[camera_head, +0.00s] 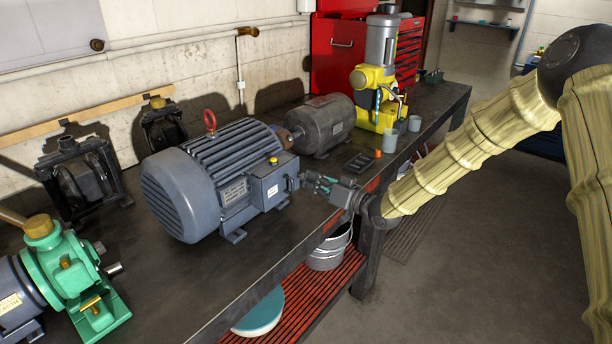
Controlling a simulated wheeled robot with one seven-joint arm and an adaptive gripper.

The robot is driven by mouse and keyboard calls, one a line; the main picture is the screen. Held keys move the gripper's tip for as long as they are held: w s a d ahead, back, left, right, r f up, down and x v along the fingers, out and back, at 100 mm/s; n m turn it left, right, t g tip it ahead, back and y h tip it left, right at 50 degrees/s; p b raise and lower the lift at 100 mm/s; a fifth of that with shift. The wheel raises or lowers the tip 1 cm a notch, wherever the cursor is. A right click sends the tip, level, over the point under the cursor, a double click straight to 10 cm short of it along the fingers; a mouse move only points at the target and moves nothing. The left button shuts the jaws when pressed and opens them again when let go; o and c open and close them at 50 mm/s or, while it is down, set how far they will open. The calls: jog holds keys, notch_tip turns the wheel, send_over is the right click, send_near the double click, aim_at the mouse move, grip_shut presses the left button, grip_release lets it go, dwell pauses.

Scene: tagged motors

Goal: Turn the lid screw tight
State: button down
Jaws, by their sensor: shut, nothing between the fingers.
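A large blue-grey motor (190,185) with a red lifting ring (210,120) stands on the dark bench. Its terminal box (268,186) faces the front right, with a small white label on its front face and a yellow knob (273,160) on top. My gripper (301,181) reaches in from the right at the box's right-hand side. It is shut and holds nothing. Its fingertips are at or very near the box; I cannot tell whether they touch. I cannot clearly make out the lid screw; the fingers may cover it.
A darker grey motor (322,124) stands behind, near a yellow machine (381,85) and grey cups (390,140). A green pump (75,270) is at the front left. The dark bench (200,285) has bare room along its front edge.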

jog(key=shift+m+p, duration=1.6)
jog(key=shift+m, duration=1.4)
jog(key=c, duration=1.5)
grip_release()
jog(key=shift+d, duration=0.1)
jog(key=shift+p+v, duration=0.45)
jog(key=shift+v, duration=3.05)
